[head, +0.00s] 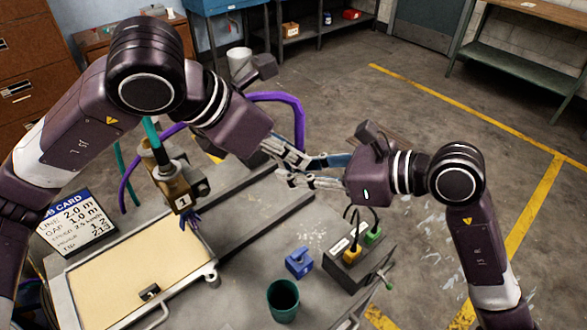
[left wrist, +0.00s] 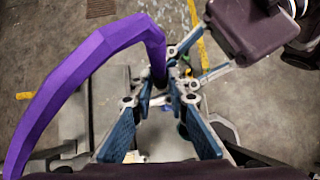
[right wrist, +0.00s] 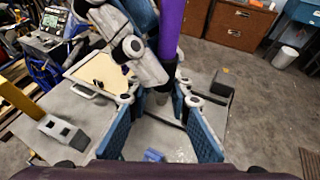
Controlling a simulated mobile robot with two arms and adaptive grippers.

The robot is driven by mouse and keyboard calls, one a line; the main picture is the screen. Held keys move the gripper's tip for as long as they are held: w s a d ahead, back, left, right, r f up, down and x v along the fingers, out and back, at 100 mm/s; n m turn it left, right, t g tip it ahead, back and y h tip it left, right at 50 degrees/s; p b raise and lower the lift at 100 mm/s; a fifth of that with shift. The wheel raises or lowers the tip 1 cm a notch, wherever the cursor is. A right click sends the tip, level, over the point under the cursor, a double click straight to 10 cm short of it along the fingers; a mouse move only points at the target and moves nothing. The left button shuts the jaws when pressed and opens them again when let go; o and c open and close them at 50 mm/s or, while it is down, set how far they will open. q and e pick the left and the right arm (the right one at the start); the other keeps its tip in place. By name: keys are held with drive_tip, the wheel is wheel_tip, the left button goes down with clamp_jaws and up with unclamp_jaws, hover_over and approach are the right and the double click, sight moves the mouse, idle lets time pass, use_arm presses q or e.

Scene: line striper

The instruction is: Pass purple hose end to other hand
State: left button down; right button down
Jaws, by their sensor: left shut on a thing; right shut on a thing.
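The purple hose (head: 300,112) arches over behind my left forearm and comes down to the two grippers. My left gripper (head: 303,160) and my right gripper (head: 300,172) meet at its end, their fingers crossing close together. In the left wrist view the hose (left wrist: 90,62) bends down to a dark end (left wrist: 160,80) between the fingers. In the right wrist view the hose (right wrist: 171,30) comes down from above to its end between my right fingers. Both grippers are shut on the hose end, which the fingers largely hide in the head view.
A job card (head: 78,222) stands at left. Open floor lies at right.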

drive_tip(key=shift+s+a+r, duration=0.1)
drive_tip(key=shift+s+a, duration=0.1)
drive_tip(key=shift+s, duration=0.05)
drive_tip(key=c, duration=1.8)
unclamp_jaws()
drive_tip(key=shift+o, duration=0.2)
drive_tip(key=shift+w+d, duration=0.1)
drive_tip(key=shift+d, duration=0.05)
drive_tip(key=shift+d, duration=0.25)
drive_tip(key=v, duration=1.1)
drive_tip(key=shift+s+d, duration=0.15)
drive_tip(key=shift+s, duration=0.05)
drive_tip(key=shift+d, duration=0.1)
